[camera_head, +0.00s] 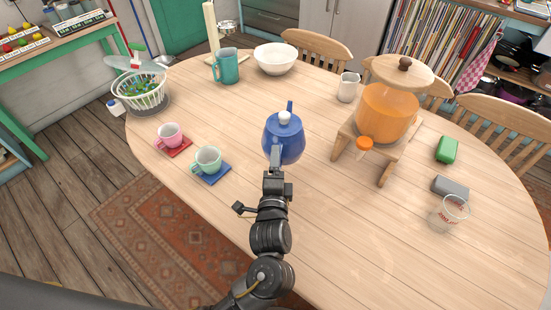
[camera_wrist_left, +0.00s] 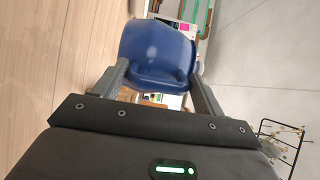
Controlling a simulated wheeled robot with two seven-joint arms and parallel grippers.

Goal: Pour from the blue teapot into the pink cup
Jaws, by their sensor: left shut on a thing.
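The blue teapot (camera_head: 284,140) with a white lid knob is near the middle of the table in the head view, roughly upright, its spout pointing away from me. My left gripper (camera_head: 275,158) is shut on its near side, where the handle would be; the fingers hide that part. In the left wrist view the blue teapot (camera_wrist_left: 158,52) sits between the fingers of my left gripper (camera_wrist_left: 160,82). I cannot tell whether it touches the table. The pink cup (camera_head: 169,134) stands upright on a red coaster (camera_head: 178,149), left of the teapot. My right gripper is not in view.
A mint cup (camera_head: 207,160) on a blue coaster (camera_head: 215,176) stands between the pink cup and the teapot. An orange drink dispenser (camera_head: 388,110) on a wooden stand is to the right. A teal mug (camera_head: 227,67) and white bowl (camera_head: 275,59) are behind. The front right tabletop is mostly clear.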

